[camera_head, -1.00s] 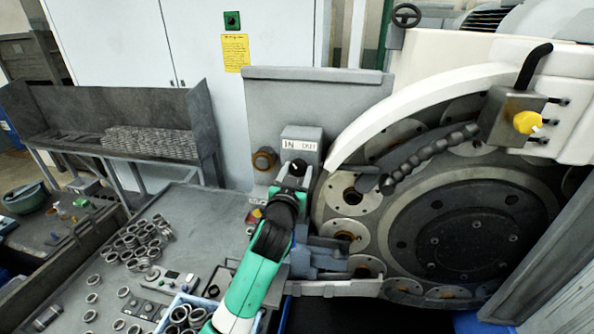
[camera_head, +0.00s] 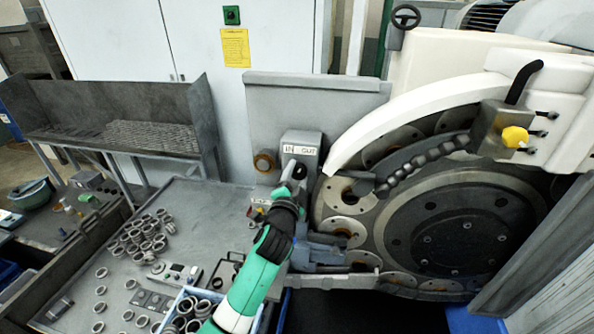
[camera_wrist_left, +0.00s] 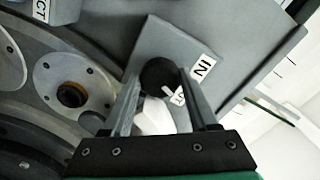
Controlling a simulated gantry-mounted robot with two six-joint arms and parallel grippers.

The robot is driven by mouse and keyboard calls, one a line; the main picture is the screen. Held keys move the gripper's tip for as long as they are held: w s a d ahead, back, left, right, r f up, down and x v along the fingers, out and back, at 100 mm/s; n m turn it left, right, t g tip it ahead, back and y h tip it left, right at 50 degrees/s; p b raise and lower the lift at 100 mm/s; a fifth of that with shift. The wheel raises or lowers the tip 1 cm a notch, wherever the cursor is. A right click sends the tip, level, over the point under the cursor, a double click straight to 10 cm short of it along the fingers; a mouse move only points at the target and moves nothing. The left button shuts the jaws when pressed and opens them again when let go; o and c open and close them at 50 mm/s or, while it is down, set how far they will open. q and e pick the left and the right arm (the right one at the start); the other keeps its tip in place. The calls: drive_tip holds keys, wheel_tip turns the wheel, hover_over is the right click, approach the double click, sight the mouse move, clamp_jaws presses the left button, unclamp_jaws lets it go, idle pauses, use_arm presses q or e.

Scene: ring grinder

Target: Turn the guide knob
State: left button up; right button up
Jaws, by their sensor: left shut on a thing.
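The guide knob (camera_wrist_left: 160,75) is a round black knob on a grey box (camera_head: 299,143) with an IN/OUT label. In the left wrist view it sits between my two fingers near their tips, and its white pointer mark shows. My left gripper (camera_wrist_left: 163,92) is shut on it. In the head view my left gripper (camera_head: 290,176) reaches up to the box face from below, its fingers seen nearly edge-on and the knob partly hidden by them. My right gripper is in neither view.
The grinder's large round disc (camera_head: 450,225) with a white guard (camera_head: 410,115) stands right of the box. A grey table (camera_head: 195,225) with several metal rings and a blue crate (camera_head: 190,310) lies left and in front. A yellow knob (camera_head: 514,137) is at upper right.

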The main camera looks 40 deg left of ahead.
use_arm(q)
drive_tip(key=shift+r+m+p, duration=0.1)
drive_tip(key=shift+m+p, duration=0.45)
drive_tip(key=shift+m, duration=0.65)
drive_tip(key=o, duration=1.3)
drive_tip(key=shift+o, duration=0.2)
drive_tip(key=v, duration=1.1)
drive_tip(key=shift+s+d, duration=0.2)
drive_tip(key=shift+s, duration=0.05)
